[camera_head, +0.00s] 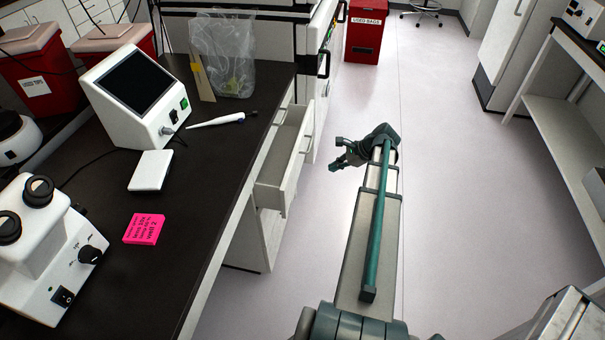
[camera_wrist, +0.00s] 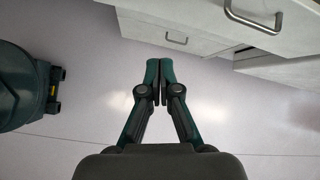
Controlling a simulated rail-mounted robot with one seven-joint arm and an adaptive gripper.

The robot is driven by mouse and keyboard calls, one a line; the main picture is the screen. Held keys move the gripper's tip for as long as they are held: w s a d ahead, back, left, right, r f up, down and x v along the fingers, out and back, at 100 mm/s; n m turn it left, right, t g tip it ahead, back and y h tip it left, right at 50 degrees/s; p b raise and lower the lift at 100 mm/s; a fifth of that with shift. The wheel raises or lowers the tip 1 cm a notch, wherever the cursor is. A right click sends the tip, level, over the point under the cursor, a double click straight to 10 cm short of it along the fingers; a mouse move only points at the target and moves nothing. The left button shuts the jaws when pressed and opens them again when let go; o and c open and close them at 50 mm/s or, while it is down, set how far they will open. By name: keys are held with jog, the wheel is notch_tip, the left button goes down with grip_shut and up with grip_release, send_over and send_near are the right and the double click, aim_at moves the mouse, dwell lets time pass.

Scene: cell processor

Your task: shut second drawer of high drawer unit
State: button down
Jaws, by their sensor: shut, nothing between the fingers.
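In the head view, an open drawer (camera_head: 283,150) of the white unit (camera_head: 243,245) under the dark bench is pulled out to the right over the floor. Its inside looks empty. Whether it is the second from the top is hard to tell from above. My gripper (camera_head: 335,154) is just right of the drawer's front, apart from it. In the wrist view my gripper (camera_wrist: 159,82) has its fingers together with nothing between them. A pale drawer front with a metal handle (camera_wrist: 253,24) is ahead and to the right there, and another handle (camera_wrist: 176,39) shows at the top.
The black benchtop (camera_head: 215,175) holds a screen device (camera_head: 135,95), a microscope (camera_head: 40,245), a pink note pad (camera_head: 145,229) and a pipette (camera_head: 215,119). A red waste bin (camera_head: 366,35) stands behind. The floor (camera_head: 455,150) to the right is clear up to a side table (camera_head: 560,110).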

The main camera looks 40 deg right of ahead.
aim_at(294, 177)
jog(key=w+a+f+m+p, duration=0.1)
jog(key=w+a+f, duration=0.1)
jog(key=w+a+f+m+p, duration=0.1)
jog(key=w+a+f, duration=0.1)
jog(key=w+a, duration=0.1)
jog(key=w+a+f+m+y+p, duration=0.1)
jog(key=w+a+f, duration=0.1)
jog(key=w, duration=0.1)
jog(key=shift+a, duration=0.3)
jog(key=shift+w+a+f, duration=0.15)
jog(key=shift+w+a, duration=0.25)
jog(key=shift+w, duration=0.15)
